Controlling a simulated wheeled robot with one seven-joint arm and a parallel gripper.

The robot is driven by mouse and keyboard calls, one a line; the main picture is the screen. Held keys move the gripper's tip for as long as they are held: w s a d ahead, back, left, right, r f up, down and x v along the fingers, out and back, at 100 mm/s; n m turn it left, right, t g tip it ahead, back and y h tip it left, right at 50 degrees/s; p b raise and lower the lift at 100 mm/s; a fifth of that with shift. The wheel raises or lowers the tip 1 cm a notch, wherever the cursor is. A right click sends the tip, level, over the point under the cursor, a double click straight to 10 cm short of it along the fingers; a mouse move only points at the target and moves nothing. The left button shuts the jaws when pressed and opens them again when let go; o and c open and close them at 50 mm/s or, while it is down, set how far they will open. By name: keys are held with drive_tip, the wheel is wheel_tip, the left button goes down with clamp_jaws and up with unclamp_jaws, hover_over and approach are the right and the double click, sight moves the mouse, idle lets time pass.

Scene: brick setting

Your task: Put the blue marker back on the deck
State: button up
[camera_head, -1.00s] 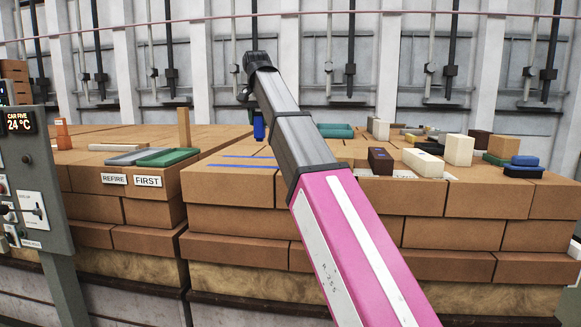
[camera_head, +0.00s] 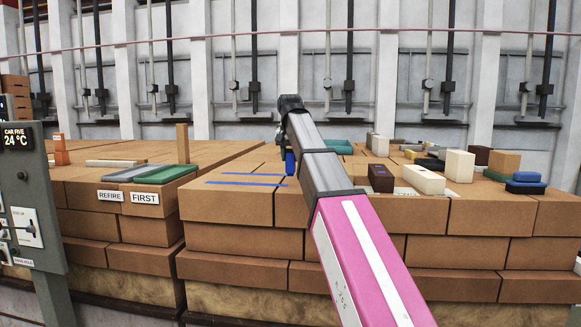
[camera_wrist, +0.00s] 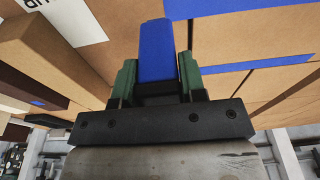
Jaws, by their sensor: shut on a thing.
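The blue marker (camera_head: 290,162) is an upright blue block, held below my gripper (camera_head: 290,146) in the head view. In the wrist view the marker (camera_wrist: 156,50) sits between the two green fingers of my gripper (camera_wrist: 157,82), which are shut on it. The marker is over the brown brick deck (camera_head: 225,208), just right of two blue stripes (camera_head: 245,184) on its top. I cannot tell whether its lower end touches the deck. My arm hides part of the deck behind it.
A dark red block (camera_head: 381,178) and a cream block (camera_head: 424,180) stand right of my arm, with several other blocks behind. Green (camera_head: 160,174) and grey (camera_head: 128,173) trays lie on the left stack. A control panel (camera_head: 30,215) stands at far left.

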sight(291, 165)
drive_tip(key=shift+f, duration=1.8)
drive_tip(key=shift+f, duration=0.15)
drive_tip(key=o, duration=0.8)
drive_tip(key=r, duration=0.4)
drive_tip(key=s+r, duration=0.1)
drive_tip(key=r, duration=0.3)
drive_tip(key=s+r, duration=0.1)
drive_tip(key=r, duration=0.3)
drive_tip(key=shift+a, duration=0.15)
